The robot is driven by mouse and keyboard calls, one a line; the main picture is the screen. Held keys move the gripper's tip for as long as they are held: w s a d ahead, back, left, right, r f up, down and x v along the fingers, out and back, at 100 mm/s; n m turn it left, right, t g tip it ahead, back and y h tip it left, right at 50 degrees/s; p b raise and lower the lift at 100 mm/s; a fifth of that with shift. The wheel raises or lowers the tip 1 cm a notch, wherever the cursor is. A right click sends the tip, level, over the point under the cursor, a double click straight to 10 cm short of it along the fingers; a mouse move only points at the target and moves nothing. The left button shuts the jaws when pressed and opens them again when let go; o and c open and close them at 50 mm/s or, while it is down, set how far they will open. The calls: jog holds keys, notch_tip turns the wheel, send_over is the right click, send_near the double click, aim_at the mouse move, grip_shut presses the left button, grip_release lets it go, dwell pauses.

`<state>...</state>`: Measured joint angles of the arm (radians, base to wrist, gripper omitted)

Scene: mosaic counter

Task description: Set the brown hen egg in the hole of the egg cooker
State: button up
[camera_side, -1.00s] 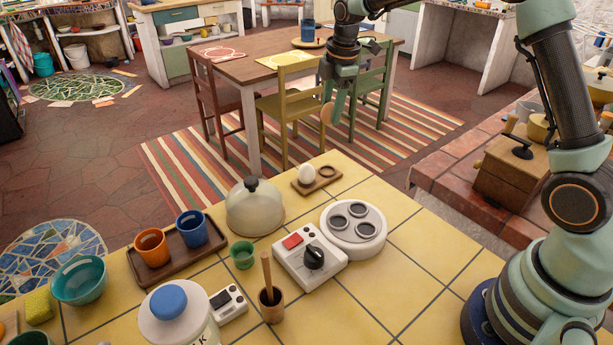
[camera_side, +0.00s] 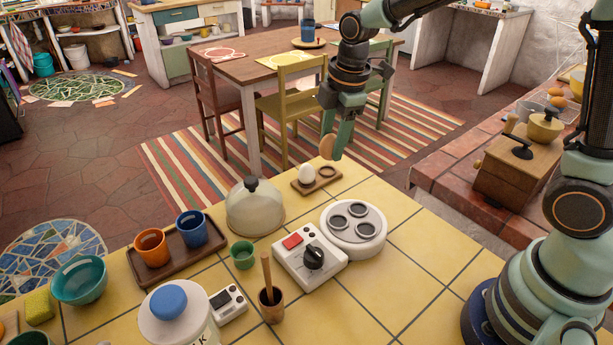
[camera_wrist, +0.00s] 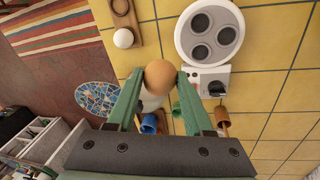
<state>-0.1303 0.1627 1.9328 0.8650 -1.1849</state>
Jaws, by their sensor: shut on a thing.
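My gripper (camera_side: 335,148) is shut on the brown hen egg (camera_side: 326,146), which hangs above the far end of the counter. In the wrist view the brown egg (camera_wrist: 160,75) sits between the two green fingertips. The white egg cooker (camera_side: 354,244) stands on the tiles nearer the camera, below and to the right of the held egg. Its round top has several dark round holes, all looking empty, and it also shows in the wrist view (camera_wrist: 234,36). Its control box (camera_side: 297,265) has a red switch and a black knob.
A wooden holder (camera_side: 325,183) with a white egg (camera_side: 306,174) and one empty hole lies below the gripper. A clear dome (camera_side: 254,210) stands left of the cooker. A green cup (camera_side: 242,255) and a wooden pot with a stick (camera_side: 271,306) stand nearby. Tiles right of the cooker are clear.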

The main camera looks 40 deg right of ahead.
jog(key=shift+s+a+f, duration=0.4)
jog(key=shift+s+f, duration=0.6)
jog(key=shift+f, duration=0.65)
jog(key=shift+s+a+f, duration=0.4)
jog(key=shift+s+f, duration=0.65)
jog(key=shift+f, duration=0.6)
jog(key=shift+s+a+f, duration=0.4)
jog(key=shift+s+f, duration=0.6)
jog(key=shift+f, duration=0.65)
jog(key=shift+d, duration=0.1)
jog(key=shift+f, duration=0.95)
jog(key=o, duration=1.1)
jog(key=shift+c, duration=0.2)
